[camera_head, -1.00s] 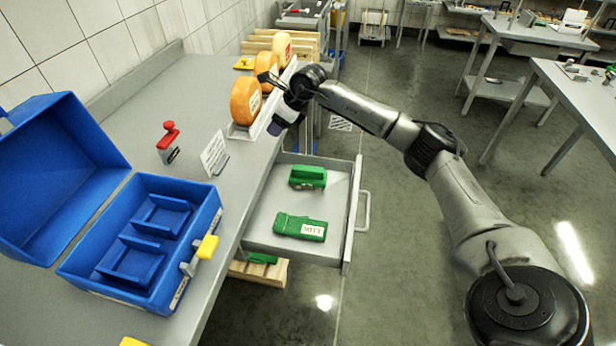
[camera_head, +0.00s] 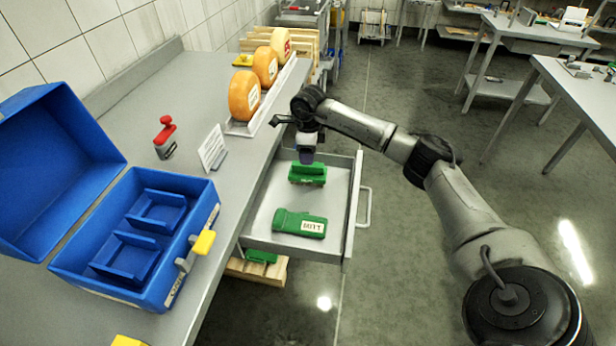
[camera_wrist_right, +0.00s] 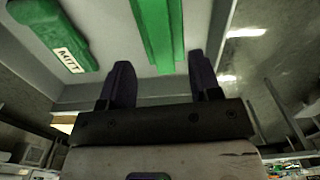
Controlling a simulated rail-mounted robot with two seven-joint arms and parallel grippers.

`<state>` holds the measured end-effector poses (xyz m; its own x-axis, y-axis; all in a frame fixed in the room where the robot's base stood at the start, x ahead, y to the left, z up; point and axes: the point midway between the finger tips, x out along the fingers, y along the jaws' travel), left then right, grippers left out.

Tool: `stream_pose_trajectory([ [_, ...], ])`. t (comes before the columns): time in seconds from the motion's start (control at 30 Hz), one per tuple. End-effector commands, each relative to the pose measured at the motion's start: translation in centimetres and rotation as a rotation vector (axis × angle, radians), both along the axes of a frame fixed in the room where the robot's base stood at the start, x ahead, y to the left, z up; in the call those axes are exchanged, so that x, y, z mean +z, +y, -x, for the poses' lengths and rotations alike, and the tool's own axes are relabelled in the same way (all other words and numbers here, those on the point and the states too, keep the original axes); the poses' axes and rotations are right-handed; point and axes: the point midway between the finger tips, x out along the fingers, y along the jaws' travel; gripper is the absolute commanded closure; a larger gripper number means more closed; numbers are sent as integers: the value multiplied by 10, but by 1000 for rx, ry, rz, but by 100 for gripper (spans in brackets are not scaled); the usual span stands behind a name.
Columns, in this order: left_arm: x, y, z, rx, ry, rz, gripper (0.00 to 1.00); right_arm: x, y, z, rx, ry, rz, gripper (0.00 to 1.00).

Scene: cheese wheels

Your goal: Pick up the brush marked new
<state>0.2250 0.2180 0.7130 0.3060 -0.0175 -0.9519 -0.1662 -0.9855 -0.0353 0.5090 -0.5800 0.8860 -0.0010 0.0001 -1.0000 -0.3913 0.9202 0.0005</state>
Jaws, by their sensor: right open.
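A green brush-like block (camera_head: 307,174) lies in the far part of the open drawer (camera_head: 270,235); no mark on it can be read. It also shows in the right wrist view (camera_wrist_right: 158,30), ahead of the fingertips. A second green piece (camera_head: 290,219) with a white label, apparently reading MITT, lies nearer in the drawer and shows in the wrist view (camera_wrist_right: 52,30). My right gripper (camera_head: 306,158) is open and empty, just above the far green block. Its two dark fingers (camera_wrist_right: 162,80) stand apart. My left gripper is out of view.
An open blue case (camera_head: 207,212) stands on the grey bench, left of the drawer. A red-handled stamp (camera_head: 166,138), a small sign (camera_head: 213,148) and orange cheese wheels (camera_head: 244,95) on a tray are farther back. Open floor lies right of the drawer.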

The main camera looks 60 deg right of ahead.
Motion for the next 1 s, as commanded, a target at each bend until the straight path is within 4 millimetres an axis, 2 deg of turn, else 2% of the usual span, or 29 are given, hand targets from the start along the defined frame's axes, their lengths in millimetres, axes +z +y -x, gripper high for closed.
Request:
stream_pose_trajectory([
  [0.37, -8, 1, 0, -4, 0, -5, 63, -19, 0, 0, -1, 0, 0, 43],
  [0.7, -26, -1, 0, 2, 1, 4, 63, -60, 0, -1, 0, 1, -1, 43],
  [1.0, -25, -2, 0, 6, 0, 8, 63, -62, -1, -1, -1, -1, 1, 44],
])
